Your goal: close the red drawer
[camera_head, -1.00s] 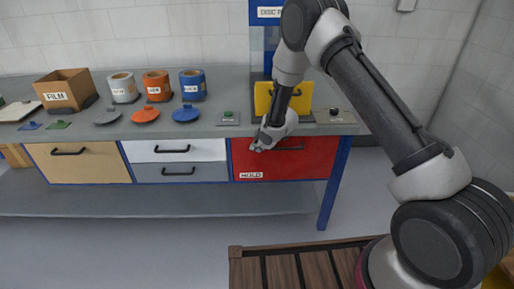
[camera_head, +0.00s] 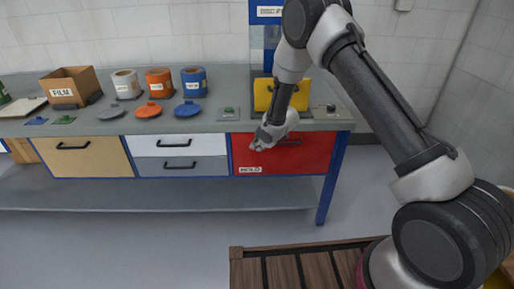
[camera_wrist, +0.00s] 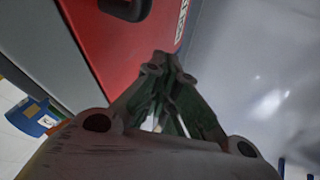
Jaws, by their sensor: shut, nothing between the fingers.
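The red drawer (camera_head: 300,158) is at the right end of the bench front, with a dark handle and a label reading "MOLD". Its face looks about level with the bench front; a small gap cannot be told. My gripper (camera_head: 257,147) is shut and empty at the left part of the drawer's face, left of the handle. In the wrist view the shut fingertips (camera_wrist: 162,62) overlap the red drawer face (camera_wrist: 122,52), with part of the dark handle at the top. I cannot tell whether the tips touch it.
White and grey drawers (camera_head: 179,146) and a tan drawer (camera_head: 85,157) lie to the left. A slatted wooden surface (camera_head: 300,267) is in the foreground.

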